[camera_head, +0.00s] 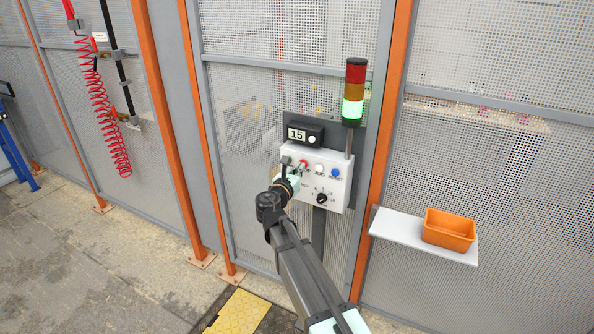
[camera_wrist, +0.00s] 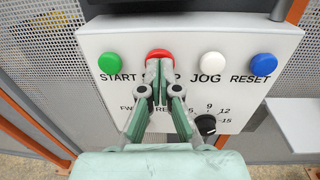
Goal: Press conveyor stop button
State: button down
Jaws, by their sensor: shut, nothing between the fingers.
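In the head view my gripper (camera_head: 299,167) reaches the box, and the red button (camera_head: 304,162) shows just beyond the fingertips.
A black rotary knob (camera_wrist: 206,124) is at the lower right of the box. A display (camera_head: 304,134) reading 15 is above the box. The signal tower (camera_head: 354,90) is lit green. A shelf (camera_head: 400,229) with an orange bin (camera_head: 448,229) is at right.

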jog(key=shift+w+d+r, duration=0.2)
jog(key=shift+w, duration=0.6)
jog(key=b+v, duration=0.3)
jog(key=v, duration=1.1)
jog(key=shift+s+f+b, duration=0.15)
jog(key=shift+s+b, duration=0.15)
jog(key=shift+s, duration=0.05)
